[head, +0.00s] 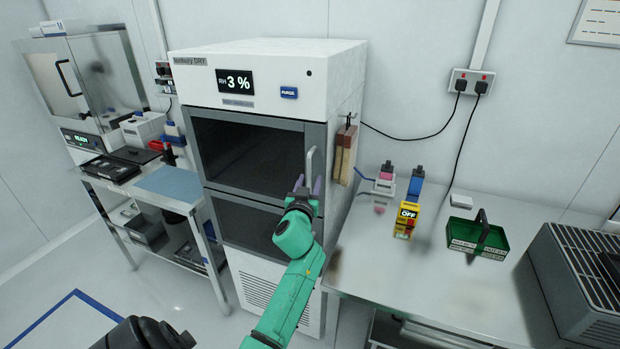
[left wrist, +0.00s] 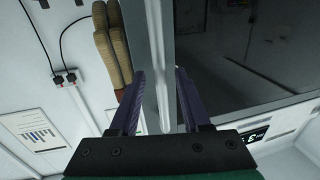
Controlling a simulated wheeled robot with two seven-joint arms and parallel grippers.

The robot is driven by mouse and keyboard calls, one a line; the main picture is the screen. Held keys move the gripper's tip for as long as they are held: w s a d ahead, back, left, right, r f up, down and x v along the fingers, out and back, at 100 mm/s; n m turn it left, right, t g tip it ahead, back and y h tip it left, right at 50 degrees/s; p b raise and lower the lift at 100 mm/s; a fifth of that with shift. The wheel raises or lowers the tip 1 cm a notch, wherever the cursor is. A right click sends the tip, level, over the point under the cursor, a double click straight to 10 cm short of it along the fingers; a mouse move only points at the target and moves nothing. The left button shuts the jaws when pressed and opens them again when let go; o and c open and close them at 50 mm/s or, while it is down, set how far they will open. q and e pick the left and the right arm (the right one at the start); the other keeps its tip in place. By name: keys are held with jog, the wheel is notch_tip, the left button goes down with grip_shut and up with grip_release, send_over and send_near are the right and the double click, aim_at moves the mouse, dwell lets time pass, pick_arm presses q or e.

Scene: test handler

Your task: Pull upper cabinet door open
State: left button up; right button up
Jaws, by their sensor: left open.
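The white dry cabinet (head: 270,52) stands at the centre of the head view. Its upper door (head: 245,157), dark glass in a grey frame, looks shut. A pale vertical bar handle (head: 310,162) is on the door's right edge. My left gripper (head: 308,184), on a green arm, is at the lower part of this handle. In the left wrist view, the handle (left wrist: 158,55) runs between the two open dark fingers of the gripper (left wrist: 159,72), with gaps on both sides. It is not clasped. My right gripper is not in view.
The lower door (head: 248,228) is below. The right bench (head: 470,285) holds a yellow device (head: 406,220) and green tray (head: 492,243). A left bench (head: 140,188) stands close by. Floor shows at lower left.

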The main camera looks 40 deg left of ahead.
pick_arm(q)
jog(key=shift+w+a, duration=0.2)
jog(key=shift+w, duration=0.15)
jog(key=shift+s+r, duration=0.1)
jog(key=shift+s, duration=0.2)
jog(key=shift+c, duration=0.4)
grip_shut()
dwell(0.6)
